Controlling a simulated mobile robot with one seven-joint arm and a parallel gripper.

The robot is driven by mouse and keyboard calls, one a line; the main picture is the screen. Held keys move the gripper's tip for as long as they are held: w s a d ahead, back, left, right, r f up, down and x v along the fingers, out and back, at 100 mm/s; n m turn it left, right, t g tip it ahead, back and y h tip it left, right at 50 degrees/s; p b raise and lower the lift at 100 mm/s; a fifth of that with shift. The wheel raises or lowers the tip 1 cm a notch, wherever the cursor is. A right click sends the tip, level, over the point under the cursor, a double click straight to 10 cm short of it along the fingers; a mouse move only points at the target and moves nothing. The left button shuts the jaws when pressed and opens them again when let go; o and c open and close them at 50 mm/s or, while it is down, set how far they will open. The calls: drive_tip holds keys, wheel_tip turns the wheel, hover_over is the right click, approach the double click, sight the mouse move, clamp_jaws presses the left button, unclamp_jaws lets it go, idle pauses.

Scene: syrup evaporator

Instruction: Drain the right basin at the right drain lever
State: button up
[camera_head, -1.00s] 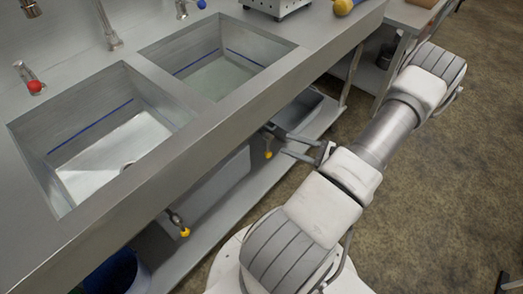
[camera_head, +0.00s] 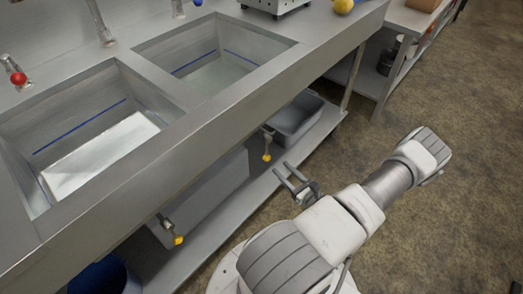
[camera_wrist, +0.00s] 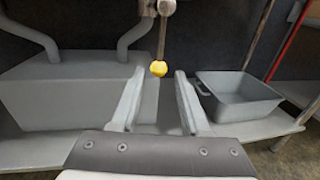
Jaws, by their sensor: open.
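The right basin (camera_head: 215,68) is set in the steel counter and holds some clear liquid below a blue line. The right drain lever (camera_head: 267,148) hangs under the counter below that basin, a thin rod with a yellow knob at its lower end. In the wrist view the yellow knob (camera_wrist: 158,68) is ahead of my gripper, between and just beyond the fingertips. My gripper (camera_head: 287,174) is open and empty, in front of the lever and apart from it in the head view. It also shows in the wrist view (camera_wrist: 158,78), with both fingers spread.
The left basin (camera_head: 88,140) has its own yellow-knobbed lever (camera_head: 175,236). A grey tub (camera_head: 298,122) stands on the lower shelf to the right. A grey box with pipes (camera_wrist: 70,88) is on the left. The floor (camera_head: 470,190) beside the counter is clear.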

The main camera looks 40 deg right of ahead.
sight(267, 149)
drive_tip(key=w+d+b, duration=0.1)
drive_tip(key=w+b, duration=0.1)
drive_tip(key=w, duration=1)
drive_tip(key=shift+w+d+b, duration=0.15)
drive_tip(key=shift+d+b, duration=0.05)
drive_tip(key=shift+b, duration=0.1)
clamp_jaws()
drive_tip(key=shift+f, duration=0.25)
idle(0.5)
